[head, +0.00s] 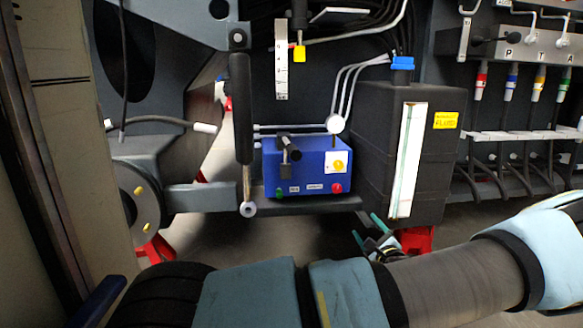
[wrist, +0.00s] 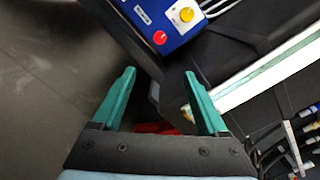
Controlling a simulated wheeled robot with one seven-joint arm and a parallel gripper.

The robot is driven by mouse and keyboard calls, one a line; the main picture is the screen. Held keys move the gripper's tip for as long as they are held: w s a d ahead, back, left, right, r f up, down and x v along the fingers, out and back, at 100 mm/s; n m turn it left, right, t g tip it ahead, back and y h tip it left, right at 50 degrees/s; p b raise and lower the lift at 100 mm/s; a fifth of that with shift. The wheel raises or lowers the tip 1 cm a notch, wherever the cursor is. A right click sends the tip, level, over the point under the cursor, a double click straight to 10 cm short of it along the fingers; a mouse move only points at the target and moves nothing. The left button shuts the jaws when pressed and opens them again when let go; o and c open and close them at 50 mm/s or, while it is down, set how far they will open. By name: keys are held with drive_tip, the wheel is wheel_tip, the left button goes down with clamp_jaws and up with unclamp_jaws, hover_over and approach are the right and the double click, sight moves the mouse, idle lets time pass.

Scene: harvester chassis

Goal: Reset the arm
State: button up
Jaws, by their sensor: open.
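My gripper (head: 366,232) is at the lower middle right of the head view, low in front of the black fluid tank. Its two teal fingers also show in the wrist view (wrist: 160,95), spread apart with nothing between them. My arm comes in from the bottom and right of the head view, light blue and grey, and bends toward the gripper. In the wrist view, the blue control box (wrist: 165,20) with a yellow knob and a red button lies beyond the fingers, apart from them.
The black tank (head: 375,150) with a white level strip and yellow label stands behind my gripper. The blue box (head: 300,180) sits on a shelf to its left. Hoses and a labelled coupling panel (head: 535,42) are at the right. Red stands (head: 415,240) are on the floor.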

drive_tip(key=s+a+f+n+g+h, duration=0.1)
drive_tip(key=s+a+f+n+g, duration=0.15)
drive_tip(key=a+n+g, duration=0.9)
drive_tip(key=s+a+r+n+g+h, duration=0.1)
drive_tip(key=s+a+r+n+g, duration=0.1)
drive_tip(key=s+a+r+n, duration=0.6)
drive_tip(key=s+a+r+n+g+h, duration=0.1)
drive_tip(key=s+a+r+n+g, duration=0.2)
drive_tip(key=s+a+r+n, duration=0.5)
wheel_tip(320, 180, up, 29)
drive_tip(key=s+a+m+p, duration=0.1)
drive_tip(key=s+m+p, duration=0.1)
drive_tip(key=p, duration=2.9)
drive_tip(key=shift+s+m, duration=0.4)
drive_tip(key=shift+m, duration=0.35)
